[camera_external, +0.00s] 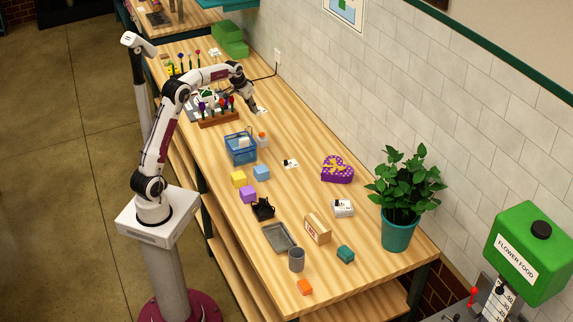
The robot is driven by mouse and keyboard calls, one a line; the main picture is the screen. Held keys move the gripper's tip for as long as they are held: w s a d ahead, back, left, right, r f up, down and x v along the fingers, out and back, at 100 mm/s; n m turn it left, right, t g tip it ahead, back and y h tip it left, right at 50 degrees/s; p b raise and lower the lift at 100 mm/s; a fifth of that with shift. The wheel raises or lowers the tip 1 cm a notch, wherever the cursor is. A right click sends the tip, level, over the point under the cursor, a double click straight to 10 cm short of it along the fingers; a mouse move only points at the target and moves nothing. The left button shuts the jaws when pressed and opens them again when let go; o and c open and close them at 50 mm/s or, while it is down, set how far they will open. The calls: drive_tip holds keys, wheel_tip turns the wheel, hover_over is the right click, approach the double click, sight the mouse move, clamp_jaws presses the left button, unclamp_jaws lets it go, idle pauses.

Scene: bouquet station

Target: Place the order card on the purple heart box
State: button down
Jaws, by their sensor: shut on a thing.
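The print on both cards is too small to read, so I cannot tell which is the order card.
A blue basket (240,148), yellow, blue and purple blocks, and a wooden rack (218,120) of flowers stand along the left side. A cardboard box (317,228), a grey tray (278,238) and a potted plant (396,230) stand nearer. Bare wood lies between my gripper and the heart box.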

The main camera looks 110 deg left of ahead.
drive_tip(key=s+a+f+n, duration=0.1)
drive_tip(key=s+a+f, duration=0.2)
drive_tip(key=s+f, duration=0.2)
drive_tip(key=shift+s+a+f, duration=0.15)
drive_tip(key=shift+s+a, duration=0.05)
drive_tip(key=shift+s, duration=0.4)
drive_tip(key=shift+f, duration=2.5)
drive_tip(key=shift+f, duration=2.5)
drive_tip(key=shift+f, duration=0.15)
